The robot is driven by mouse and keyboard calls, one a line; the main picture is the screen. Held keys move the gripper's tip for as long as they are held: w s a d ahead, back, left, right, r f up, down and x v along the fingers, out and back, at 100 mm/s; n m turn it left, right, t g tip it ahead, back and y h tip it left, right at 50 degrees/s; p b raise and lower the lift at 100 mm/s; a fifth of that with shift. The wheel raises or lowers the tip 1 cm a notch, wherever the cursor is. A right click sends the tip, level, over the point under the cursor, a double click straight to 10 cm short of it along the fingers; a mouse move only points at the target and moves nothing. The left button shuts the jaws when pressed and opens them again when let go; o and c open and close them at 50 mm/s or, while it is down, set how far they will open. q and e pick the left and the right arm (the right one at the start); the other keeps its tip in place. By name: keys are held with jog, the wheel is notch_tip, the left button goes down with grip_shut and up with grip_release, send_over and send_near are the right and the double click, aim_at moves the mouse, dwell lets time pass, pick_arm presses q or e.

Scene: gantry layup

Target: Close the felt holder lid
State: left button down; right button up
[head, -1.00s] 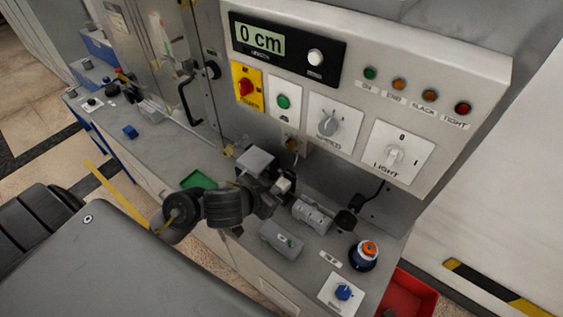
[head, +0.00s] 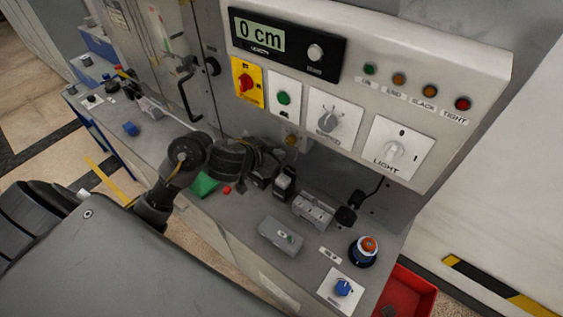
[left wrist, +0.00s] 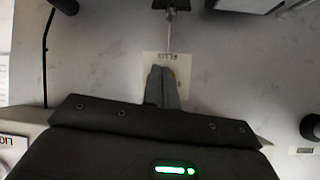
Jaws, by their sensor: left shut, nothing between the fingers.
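A small silver metal fixture (head: 313,209), likely the felt holder, sits on the grey bench below the control panel. Its lid cannot be made out clearly in the head view. My left gripper (head: 277,176) is left of it, low over the bench, with its fingers largely hidden by my own wrist. In the left wrist view the left fingers (left wrist: 163,88) are shut with nothing between them, over a white label card (left wrist: 155,62). A dark metal part with a thin rod (left wrist: 171,12) shows at the top of that view. My right gripper is not in view.
A blue knob (head: 343,288) is near the front edge. A red bin (head: 412,290) is at the right. The control panel (head: 452,70) overhangs the bench behind.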

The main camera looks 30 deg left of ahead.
pick_arm(q)
send_over(285, 169)
jog(key=w, duration=0.1)
jog(key=f, duration=0.3)
jog(key=shift+w+d+f, duration=0.15)
jog(key=shift+d+f, duration=0.1)
jog(key=shift+f, duration=0.15)
jog(key=shift+s+a+f, duration=0.25)
jog(key=shift+s+f, duration=0.15)
jog(key=shift+f, duration=0.1)
jog(key=shift+s+a+f, duration=0.2)
jog(key=shift+s+f, duration=0.2)
jog(key=shift+f, duration=0.05)
jog(key=shift+s+a+f, duration=0.2)
jog(key=shift+s+f, duration=0.05)
jog(key=shift+s, duration=0.3)
jog(key=shift+w+f, duration=0.1)
